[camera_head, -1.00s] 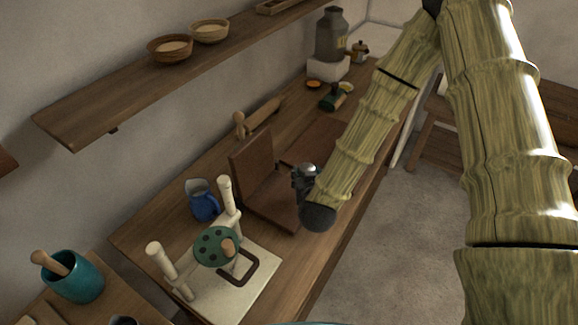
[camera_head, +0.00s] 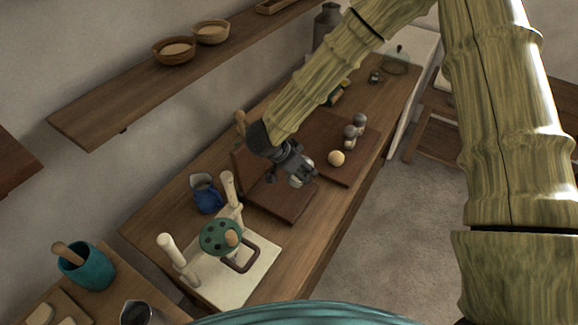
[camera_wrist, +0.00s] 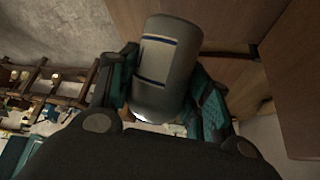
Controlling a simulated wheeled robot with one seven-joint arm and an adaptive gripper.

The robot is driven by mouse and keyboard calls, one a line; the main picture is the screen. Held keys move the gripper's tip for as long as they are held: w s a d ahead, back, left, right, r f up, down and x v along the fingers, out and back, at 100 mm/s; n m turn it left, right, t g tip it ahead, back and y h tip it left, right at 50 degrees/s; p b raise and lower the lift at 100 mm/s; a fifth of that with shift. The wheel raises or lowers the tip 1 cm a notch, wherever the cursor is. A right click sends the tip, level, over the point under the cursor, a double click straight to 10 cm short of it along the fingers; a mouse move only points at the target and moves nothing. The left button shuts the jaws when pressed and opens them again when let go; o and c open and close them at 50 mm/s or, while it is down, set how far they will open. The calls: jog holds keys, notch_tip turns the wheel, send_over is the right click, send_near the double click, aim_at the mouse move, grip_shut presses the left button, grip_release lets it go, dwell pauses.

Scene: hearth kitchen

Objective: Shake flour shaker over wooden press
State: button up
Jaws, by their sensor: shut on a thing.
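The flour shaker (camera_wrist: 166,70) is a pale grey cylinder with dark blue markings, held between the teal fingers of my gripper (camera_wrist: 165,95) in the wrist view. In the head view my gripper (camera_head: 297,172) is above the wooden press (camera_head: 280,200), a dark brown hinged piece with a flat base and a raised board behind. The gripper covers part of the press. The shaker's light end shows only small there, so its exact tilt is hard to tell. I cannot see any flour falling.
A brown board (camera_head: 352,170) beside the press has a pale ball (camera_head: 336,158) and grey rounded pieces (camera_head: 351,131) on or near it. A blue jug (camera_head: 207,198) and a cream stand with a green disc (camera_head: 220,238) are nearer. A shelf (camera_head: 110,105) hangs at left.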

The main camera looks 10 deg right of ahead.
aim_at(288, 181)
jog(key=a, duration=0.1)
jog(key=s+a+r+m+g, duration=0.1)
jog(key=a+r+m, duration=0.1)
jog(key=shift+s+a+y+p, duration=0.2)
jog(key=shift+s+y+p, duration=0.1)
jog(key=shift+y+p, duration=0.1)
jog(key=shift+s+a+r+m+g, duration=0.1)
jog(key=shift+a+m+g, duration=0.2)
jog(key=shift+a, duration=0.1)
jog(key=shift+a+f+g+y+b, duration=0.2)
jog(key=shift+f+y+b, duration=0.2)
jog(key=shift+y+b, duration=0.35)
jog(key=shift+a+f+g+y+b, duration=0.15)
jog(key=shift+f+y+b, duration=0.3)
jog(key=shift+y, duration=0.5)
jog(key=shift+s+a+f+g+y+b, duration=0.1)
jog(key=shift+a+f+g+y+b, duration=0.3)
jog(key=shift+y+b, duration=0.75)
jog(key=shift+s+a+f+g+y+b, duration=0.1)
jog(key=shift+a+f+y+b, duration=0.3)
jog(key=shift+f+y+b, duration=0.75)
jog(key=y+b, duration=0.1)
jog(key=y, duration=0.1)
jog(key=g+y+b, duration=0.1)
jog(key=y, duration=0.2)
jog(key=a+y+b, duration=0.1)
jog(key=y, duration=0.1)
jog(key=shift+s+a+y, duration=0.1)
jog(key=shift+s+y, duration=0.05)
jog(key=shift+y, duration=0.25)
